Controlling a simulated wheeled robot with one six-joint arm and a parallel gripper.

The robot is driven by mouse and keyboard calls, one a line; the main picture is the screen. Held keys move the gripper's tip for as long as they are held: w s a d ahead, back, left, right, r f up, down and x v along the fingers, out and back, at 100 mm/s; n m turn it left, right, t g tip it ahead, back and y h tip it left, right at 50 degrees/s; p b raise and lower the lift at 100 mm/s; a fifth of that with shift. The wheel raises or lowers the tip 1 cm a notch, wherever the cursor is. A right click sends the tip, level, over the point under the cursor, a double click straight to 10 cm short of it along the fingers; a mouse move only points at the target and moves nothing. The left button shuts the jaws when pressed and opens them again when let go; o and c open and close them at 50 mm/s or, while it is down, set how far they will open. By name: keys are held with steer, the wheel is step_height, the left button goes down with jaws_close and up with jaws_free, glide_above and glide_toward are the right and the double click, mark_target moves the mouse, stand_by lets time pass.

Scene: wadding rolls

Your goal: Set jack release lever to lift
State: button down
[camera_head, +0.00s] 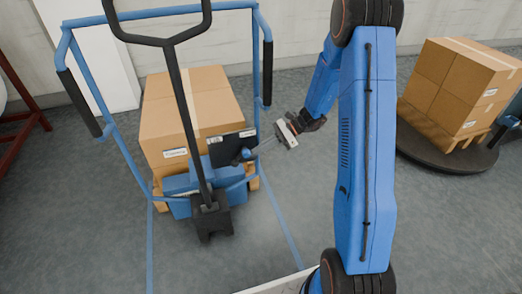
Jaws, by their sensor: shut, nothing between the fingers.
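The pallet jack's black handle (174,85) rises from a dark base (211,218) in front of a stack of cardboard boxes (193,95). A black plate (226,147) with a pale label sits at the right of the handle. At its right end is a small blue knob (245,154), which looks like the end of the release lever; its setting is too small to tell.
A blue tubular frame (100,108) with black grips surrounds the boxes and the handle. My blue arm fills the right centre. Another box stack (455,85) stands on a dark round platform (436,158) at the right. Grey floor (298,185) between them is clear.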

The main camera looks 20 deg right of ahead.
steer(key=shift+h, duration=0.7)
steer(key=shift+a+r, duration=1.6)
steer(key=shift+a, duration=0.25)
steer(key=shift+d, duration=0.1)
steer(key=shift+d, duration=0.35)
steer(key=v, duration=1.2)
steer(key=shift+r, duration=0.25)
steer(key=shift+d, duration=0.1)
